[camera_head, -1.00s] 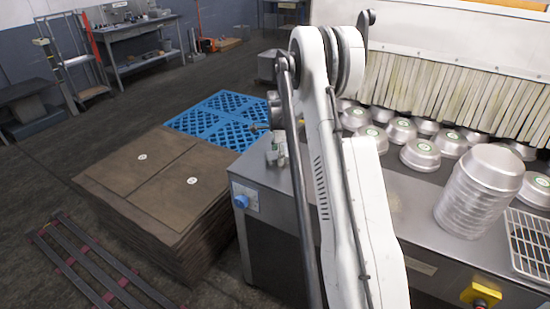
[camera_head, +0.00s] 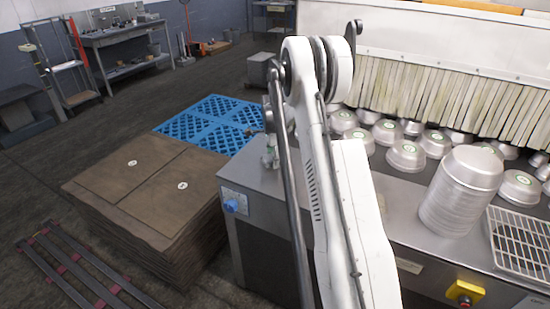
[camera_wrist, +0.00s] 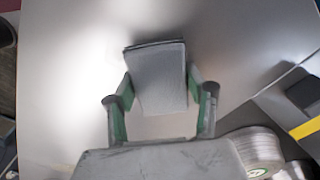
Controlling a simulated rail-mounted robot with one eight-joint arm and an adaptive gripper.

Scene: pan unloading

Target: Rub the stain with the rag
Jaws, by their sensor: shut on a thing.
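The rag (camera_wrist: 158,78) is a grey folded pad in the middle of the wrist view. My gripper (camera_wrist: 160,92) is shut on it, with one green-sided finger at each edge. The rag is over a smooth, shiny metal surface (camera_wrist: 75,60); I cannot tell whether it touches it. In the head view my white arm reaches over the steel counter (camera_head: 405,210) and hides most of the gripper and the rag. I cannot make out the stain in either current view.
A stack of metal pans (camera_head: 462,195) stands on the counter's right, beside a wire rack (camera_head: 520,240). Several loose pans sit before a strip curtain (camera_head: 440,95). Brown stacked sheets (camera_head: 150,205) and a blue pallet (camera_head: 210,122) lie left of the counter.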

